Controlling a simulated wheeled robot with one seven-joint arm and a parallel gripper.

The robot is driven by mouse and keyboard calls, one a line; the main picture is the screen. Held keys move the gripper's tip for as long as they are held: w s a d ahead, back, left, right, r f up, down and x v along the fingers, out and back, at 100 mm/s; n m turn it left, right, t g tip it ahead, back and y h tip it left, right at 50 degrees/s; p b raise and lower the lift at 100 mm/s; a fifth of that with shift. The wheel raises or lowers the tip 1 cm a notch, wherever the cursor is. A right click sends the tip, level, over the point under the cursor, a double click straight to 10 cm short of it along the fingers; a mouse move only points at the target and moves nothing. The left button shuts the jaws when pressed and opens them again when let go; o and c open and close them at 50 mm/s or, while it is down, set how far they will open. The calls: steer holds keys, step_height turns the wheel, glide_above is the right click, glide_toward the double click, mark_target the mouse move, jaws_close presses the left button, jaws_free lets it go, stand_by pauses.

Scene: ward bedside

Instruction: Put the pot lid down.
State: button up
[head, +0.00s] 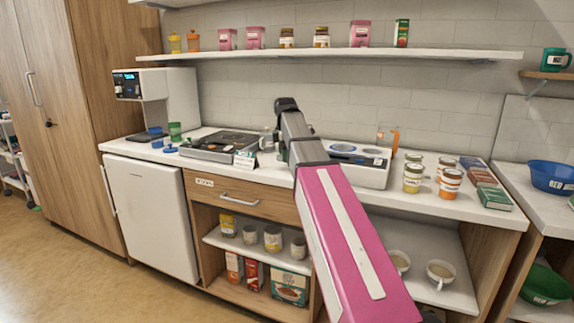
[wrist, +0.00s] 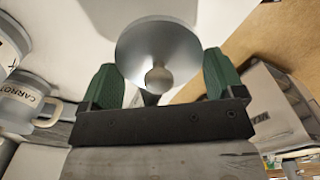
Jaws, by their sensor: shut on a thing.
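The pot lid (wrist: 157,48) is a round, grey, metallic disc with a small round knob (wrist: 158,79) in the wrist view. My gripper (wrist: 160,80) has dark green fingers, one on each side of the lid, and is shut on it. The exact contact is unclear. In the head view my gripper (head: 280,150) is mostly hidden behind my pink and grey arm, above the counter (head: 225,172) between the two cooking units. The lid cannot be made out clearly there.
A grey hob (head: 206,152) with dark plates is left of my gripper, with a small sign (head: 245,160) before it. A white unit (head: 360,172) with round plates is right. Jars (head: 413,178) and boxes (head: 495,198) stand farther right. A shelf (head: 350,53) runs above.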

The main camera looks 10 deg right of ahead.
mark_target(287, 170)
steer(key=shift+d+f, duration=0.35)
steer(key=shift+f, duration=1.9)
steer(key=shift+f, duration=0.1)
steer(key=o, duration=0.7)
steer(key=shift+c, duration=0.2)
step_height(287, 170, up, 12)
steer(key=shift+r, duration=0.15)
